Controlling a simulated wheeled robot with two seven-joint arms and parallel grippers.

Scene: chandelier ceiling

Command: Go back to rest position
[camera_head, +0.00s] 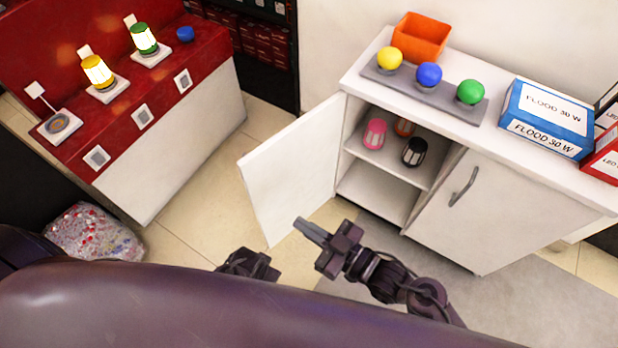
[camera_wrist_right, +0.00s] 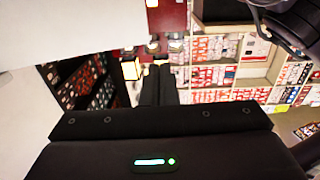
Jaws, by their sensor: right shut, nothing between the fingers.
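My right gripper (camera_head: 303,226) is in front of the white cabinet in the head view, near the lower edge of its open door. Its fingers point up and left, are shut together and hold nothing. In the right wrist view the two dark fingers (camera_wrist_right: 159,85) also lie side by side, closed and empty. My left gripper (camera_head: 248,265) shows only in part above my dark body at the bottom of the head view; its fingers cannot be made out.
The open cabinet door (camera_head: 292,168) stands out beside my right gripper. The cabinet shelf (camera_head: 380,160) holds pink, black and orange lamps. A red-topped counter (camera_head: 115,95) with lit lamps is at left. A speckled bag (camera_head: 95,235) lies on the floor. Tiled floor (camera_head: 205,190) between is clear.

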